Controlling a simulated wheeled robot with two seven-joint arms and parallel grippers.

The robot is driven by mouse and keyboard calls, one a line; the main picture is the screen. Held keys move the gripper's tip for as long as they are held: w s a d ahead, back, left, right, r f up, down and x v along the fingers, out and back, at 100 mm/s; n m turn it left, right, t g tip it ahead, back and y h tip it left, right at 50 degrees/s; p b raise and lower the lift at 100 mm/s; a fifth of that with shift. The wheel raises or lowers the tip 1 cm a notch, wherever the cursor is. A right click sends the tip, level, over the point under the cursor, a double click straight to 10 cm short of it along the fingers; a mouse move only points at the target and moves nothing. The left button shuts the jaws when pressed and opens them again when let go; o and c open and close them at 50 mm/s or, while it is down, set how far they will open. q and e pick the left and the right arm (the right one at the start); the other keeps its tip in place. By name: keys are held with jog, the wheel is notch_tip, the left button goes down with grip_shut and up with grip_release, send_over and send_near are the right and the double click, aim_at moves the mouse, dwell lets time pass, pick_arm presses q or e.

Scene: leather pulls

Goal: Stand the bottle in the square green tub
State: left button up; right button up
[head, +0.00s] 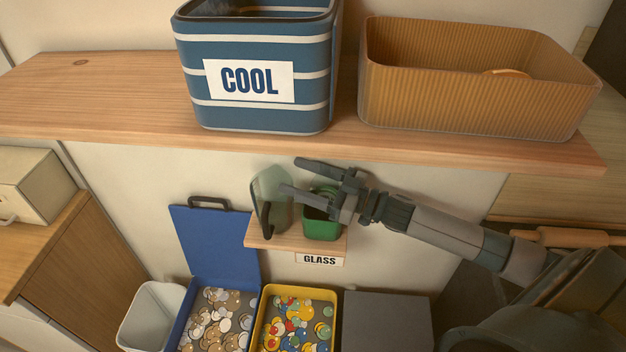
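The square green tub (322,229) stands on a small wooden shelf labelled GLASS, below the long shelf. Its upper part is partly hidden by my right gripper. A translucent greenish piece (272,188) with a dark curved edge stands left of the tub on the same small shelf; I cannot tell whether it is the bottle. No other bottle shows clearly. My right gripper (290,177) reaches in from the right, its fingers apart and pointing left. They show in front of the tub and near the translucent piece, with nothing clearly between them. My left gripper is out of view.
The long wooden shelf (120,105) above holds a blue striped COOL box (253,110) and a ribbed orange-brown bin (470,105). Below are a white bin (150,312), a blue-lidded box (215,245), a yellow box (258,318) of caps and a grey box (388,320).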

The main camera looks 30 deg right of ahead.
aim_at(338, 187)
jog(key=shift+s+d+r, duration=0.3)
jog(key=shift+s+d, duration=0.1)
jog(key=shift+s, duration=0.1)
jog(key=b+v, duration=0.3)
jog(key=v, duration=0.5)
jog(key=shift+s+d, duration=0.25)
jog(key=shift+s, duration=0.05)
jog(key=shift+v, duration=0.95)
jog(key=shift+r, duration=0.15)
jog(key=shift+r, duration=0.1)
